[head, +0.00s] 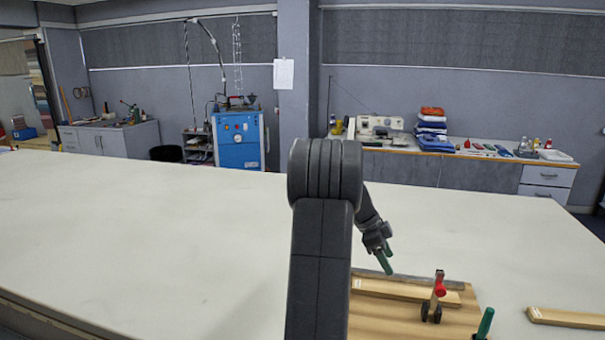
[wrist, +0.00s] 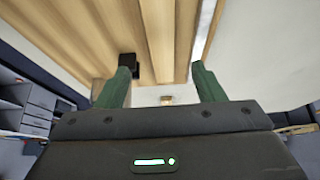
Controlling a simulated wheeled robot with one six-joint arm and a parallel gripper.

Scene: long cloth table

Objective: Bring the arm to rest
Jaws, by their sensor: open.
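My gripper (head: 386,260) has green fingers and hangs at the end of my dark grey arm, above the far edge of a wooden board on the table. In the wrist view my gripper (wrist: 160,85) is open, with its two green fingers well apart and nothing held between them. My arm rises through the middle of the head view and hides part of the table and the board's left side.
The wooden board (head: 395,318) carries a light wooden strip (head: 400,290) and a red-handled clamp (head: 437,293). A green handle (head: 485,323) stands at the board's right. Another strip (head: 570,318) lies farther right. The cloth table (head: 150,230) is clear on the left.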

